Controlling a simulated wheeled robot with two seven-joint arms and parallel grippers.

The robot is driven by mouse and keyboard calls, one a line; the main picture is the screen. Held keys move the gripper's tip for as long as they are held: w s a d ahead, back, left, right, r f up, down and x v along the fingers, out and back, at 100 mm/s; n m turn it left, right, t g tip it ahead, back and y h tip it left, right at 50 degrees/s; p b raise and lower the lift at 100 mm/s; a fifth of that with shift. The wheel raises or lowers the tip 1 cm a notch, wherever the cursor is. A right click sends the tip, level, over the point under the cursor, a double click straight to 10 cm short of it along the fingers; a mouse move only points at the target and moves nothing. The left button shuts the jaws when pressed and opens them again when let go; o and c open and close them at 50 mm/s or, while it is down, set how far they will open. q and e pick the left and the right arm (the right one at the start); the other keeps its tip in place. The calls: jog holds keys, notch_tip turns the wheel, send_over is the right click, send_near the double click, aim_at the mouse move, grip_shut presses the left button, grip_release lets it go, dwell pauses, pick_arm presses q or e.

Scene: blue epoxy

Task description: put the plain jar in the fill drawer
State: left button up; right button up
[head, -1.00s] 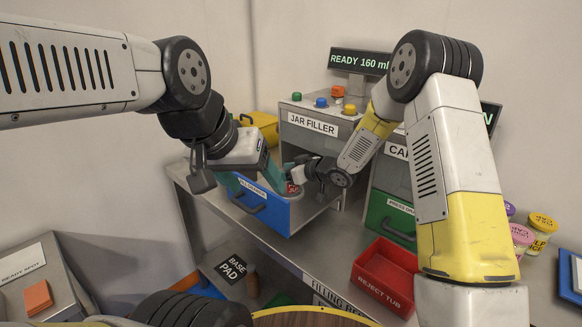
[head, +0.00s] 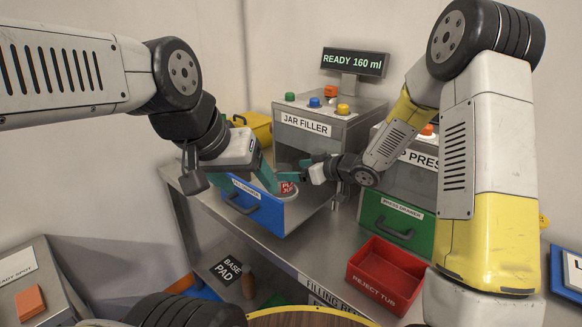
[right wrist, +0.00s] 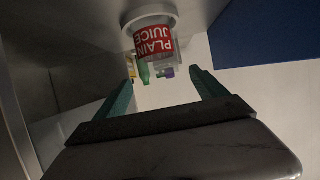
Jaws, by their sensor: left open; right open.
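The plain jar (head: 287,187) has a red label and stands upright inside the open blue fill drawer (head: 262,212), close behind its front, on a pale round base. In the right wrist view the jar (right wrist: 155,45) appears upside down, beyond my fingertips and not between them. My right gripper (head: 298,172) is open and empty, just right of and behind the jar. Its two teal fingers are spread apart in the right wrist view (right wrist: 165,88). My left gripper (head: 264,172) is open at the jar's left, above the drawer; whether it touches the jar I cannot tell.
The jar filler (head: 305,126) stands behind the drawer, its display reading READY 160 ml. A closed green drawer (head: 385,228) is to the right. The red reject tub (head: 372,296) sits at the front right. The bench between the blue drawer and tub is clear.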

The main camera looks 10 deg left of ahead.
jog(key=shift+v, duration=1.55)
